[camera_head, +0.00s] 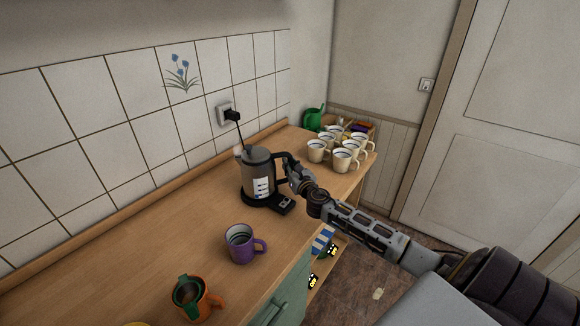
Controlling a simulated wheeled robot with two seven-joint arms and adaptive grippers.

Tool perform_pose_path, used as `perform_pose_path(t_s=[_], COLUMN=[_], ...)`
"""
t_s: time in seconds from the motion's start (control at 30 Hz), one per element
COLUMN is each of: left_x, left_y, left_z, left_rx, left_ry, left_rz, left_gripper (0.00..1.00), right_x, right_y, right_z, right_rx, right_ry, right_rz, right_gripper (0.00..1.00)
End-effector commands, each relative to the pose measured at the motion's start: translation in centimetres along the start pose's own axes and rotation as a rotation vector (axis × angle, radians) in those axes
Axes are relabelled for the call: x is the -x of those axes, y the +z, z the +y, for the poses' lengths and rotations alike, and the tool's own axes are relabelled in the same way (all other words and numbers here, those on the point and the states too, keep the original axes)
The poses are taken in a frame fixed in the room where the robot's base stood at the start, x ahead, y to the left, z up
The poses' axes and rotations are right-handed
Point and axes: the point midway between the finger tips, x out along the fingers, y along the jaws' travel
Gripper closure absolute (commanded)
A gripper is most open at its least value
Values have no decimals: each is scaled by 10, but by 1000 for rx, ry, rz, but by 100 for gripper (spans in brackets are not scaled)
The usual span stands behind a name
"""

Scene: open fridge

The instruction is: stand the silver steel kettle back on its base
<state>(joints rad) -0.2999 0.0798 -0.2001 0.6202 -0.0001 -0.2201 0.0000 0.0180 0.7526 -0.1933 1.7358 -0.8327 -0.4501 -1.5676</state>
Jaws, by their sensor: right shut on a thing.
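The silver steel kettle (257,166) is upright at the wall side of the wooden counter. It is directly over its black base (284,204), with its dark handle toward the right. Its bottom looks to be at the base, but I cannot tell whether it is fully seated or slightly above. My right gripper (291,167) is shut on the kettle's handle, its arm reaching in from the right. The fingertips are small and partly hidden by the wrist. My left gripper is not in view.
A purple mug (240,244) and an orange mug (195,298) stand nearer on the counter (120,265). Several cream mugs (345,158) and a green watering can (313,118) are at the far end. A cord runs from the wall plug (232,115) behind the kettle.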

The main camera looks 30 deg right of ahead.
Motion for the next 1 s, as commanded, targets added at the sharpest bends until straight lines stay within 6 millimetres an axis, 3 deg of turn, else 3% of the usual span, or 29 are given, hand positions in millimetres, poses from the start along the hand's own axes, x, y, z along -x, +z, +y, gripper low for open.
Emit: perform_pose_path(t_s=[0.27,0.3,0.5,1.0], left_x=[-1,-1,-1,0], left_y=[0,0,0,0], left_z=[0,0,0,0], left_rx=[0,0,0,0], left_ry=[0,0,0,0], left_rz=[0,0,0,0], left_gripper=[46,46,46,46], right_x=[0,0,0,4], right_y=[-2,-2,-3,-4], right_z=[0,0,0,0], right_rx=[-1,-1,0,2], right_ry=[1,1,1,1], right_rz=[2,2,3,5], right_gripper=[100,80,58,58])
